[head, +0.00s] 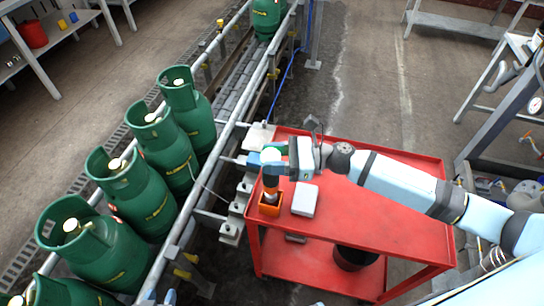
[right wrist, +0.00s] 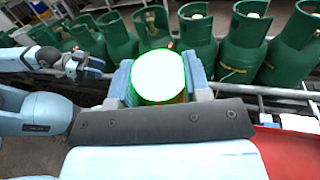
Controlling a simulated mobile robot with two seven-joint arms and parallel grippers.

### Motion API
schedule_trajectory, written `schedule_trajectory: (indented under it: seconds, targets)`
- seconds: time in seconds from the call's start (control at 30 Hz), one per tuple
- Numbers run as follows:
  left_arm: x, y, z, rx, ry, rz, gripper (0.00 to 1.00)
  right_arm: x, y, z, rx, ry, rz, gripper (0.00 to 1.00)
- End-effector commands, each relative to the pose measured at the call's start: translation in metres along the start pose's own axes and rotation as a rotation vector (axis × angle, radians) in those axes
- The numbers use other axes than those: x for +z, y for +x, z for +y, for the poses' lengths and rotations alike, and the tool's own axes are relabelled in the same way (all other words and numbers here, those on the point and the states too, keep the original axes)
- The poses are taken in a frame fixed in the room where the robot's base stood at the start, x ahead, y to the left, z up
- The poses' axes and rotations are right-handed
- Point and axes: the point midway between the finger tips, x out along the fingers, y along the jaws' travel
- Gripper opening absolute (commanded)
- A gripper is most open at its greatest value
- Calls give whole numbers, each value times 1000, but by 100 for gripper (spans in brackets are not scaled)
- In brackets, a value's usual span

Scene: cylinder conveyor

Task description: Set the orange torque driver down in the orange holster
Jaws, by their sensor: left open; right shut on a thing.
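The orange torque driver (head: 270,182) is upright in my right gripper (head: 272,163), which is shut around its upper part. Its pale round top with a green ring (right wrist: 160,76) fills the middle of the right wrist view, between the two fingers. The orange holster (head: 269,208) stands on the red cart's near left corner, directly below the driver. The driver's dark lower end is at the holster's opening; I cannot tell how far inside it is. My left gripper (right wrist: 76,66) is empty and open at the left of the right wrist view, away from the driver.
The red cart top (head: 370,210) is mostly clear. A pale grey box (head: 305,200) sits close to the right of the holster. Several green gas cylinders (head: 120,185) stand along the conveyor (head: 235,85) to the left, behind its metal rail.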

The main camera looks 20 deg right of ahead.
Motion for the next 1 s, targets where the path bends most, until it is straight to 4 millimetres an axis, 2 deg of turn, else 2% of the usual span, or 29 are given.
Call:
schedule_trajectory:
  seconds: [0.47,1.0]
  targets:
    - [18,12,-1,0,0,0,43,-21,0,0,0,-1,-1,6]
    - [18,12,-1,-1,0,2,43,-22,0,0,0,-1,-2,6]
